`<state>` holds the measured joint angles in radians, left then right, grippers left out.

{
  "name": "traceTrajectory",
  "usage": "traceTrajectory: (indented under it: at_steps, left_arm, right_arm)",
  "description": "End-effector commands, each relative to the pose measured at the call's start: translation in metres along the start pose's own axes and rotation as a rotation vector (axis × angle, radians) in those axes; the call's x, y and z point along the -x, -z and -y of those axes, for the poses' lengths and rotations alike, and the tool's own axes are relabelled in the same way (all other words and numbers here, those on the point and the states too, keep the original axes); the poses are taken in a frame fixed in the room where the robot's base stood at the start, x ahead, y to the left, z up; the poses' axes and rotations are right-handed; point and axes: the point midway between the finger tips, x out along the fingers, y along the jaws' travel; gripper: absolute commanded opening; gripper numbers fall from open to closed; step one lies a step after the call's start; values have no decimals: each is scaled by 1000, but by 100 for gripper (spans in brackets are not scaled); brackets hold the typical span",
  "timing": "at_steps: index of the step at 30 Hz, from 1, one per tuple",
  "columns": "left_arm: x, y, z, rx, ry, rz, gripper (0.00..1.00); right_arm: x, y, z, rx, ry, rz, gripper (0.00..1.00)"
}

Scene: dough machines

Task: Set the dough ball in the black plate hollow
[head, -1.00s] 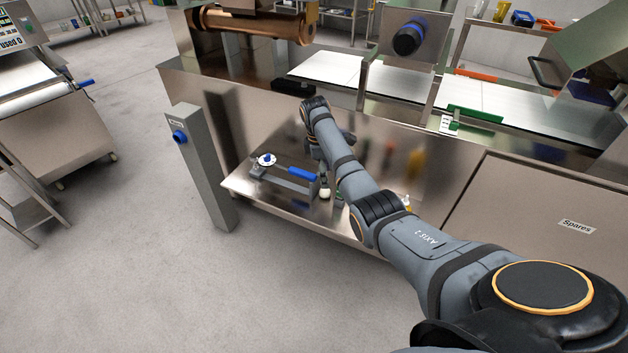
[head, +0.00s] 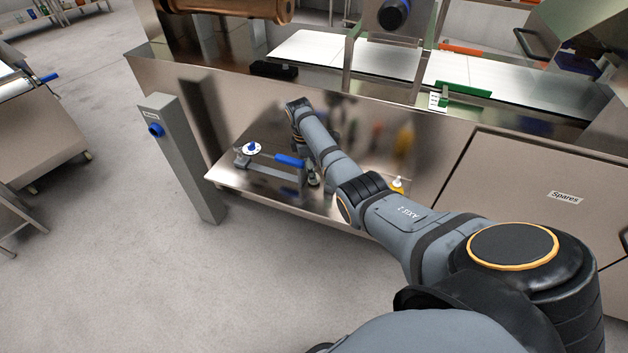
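My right arm reaches in from the lower right over the low steel shelf (head: 262,190). Its wrist bends down at the far end, and the gripper (head: 311,178) is small and partly hidden behind my own forearm. I cannot tell how far apart its fingers are or whether they hold anything. I cannot make out the dough ball. I see no plate with a hollow that I can name for sure. A dark flat block (head: 273,70) lies at the left end of the white conveyor. My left gripper is not in view.
A grey post (head: 182,160) stands left of the shelf. A "Spares" cabinet (head: 530,195) is at right. Open floor lies front left.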

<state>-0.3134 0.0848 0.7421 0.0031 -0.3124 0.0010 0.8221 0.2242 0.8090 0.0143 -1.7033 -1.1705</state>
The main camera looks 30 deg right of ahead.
Motion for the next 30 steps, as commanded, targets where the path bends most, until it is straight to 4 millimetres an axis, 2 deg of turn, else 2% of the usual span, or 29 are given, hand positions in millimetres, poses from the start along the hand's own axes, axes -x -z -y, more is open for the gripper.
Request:
traceTrajectory:
  at_steps: [1,3,11,14,24,26,30]
  left_arm:
    - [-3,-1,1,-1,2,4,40]
    - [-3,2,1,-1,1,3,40]
    - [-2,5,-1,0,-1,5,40]
    - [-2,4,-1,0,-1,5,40]
    - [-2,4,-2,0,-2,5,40]
    - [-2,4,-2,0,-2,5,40]
    - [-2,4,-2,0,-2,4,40]
  right_arm:
    - [-11,0,0,0,1,0,64]
    - [-19,0,0,0,1,0,64]
    - [-23,0,0,0,-1,0,64]
    - [-23,0,0,0,-1,0,53]
    - [-22,0,0,0,-1,0,6]
    - [-22,0,0,0,-1,0,0]
    - [-22,0,0,0,-1,0,0]
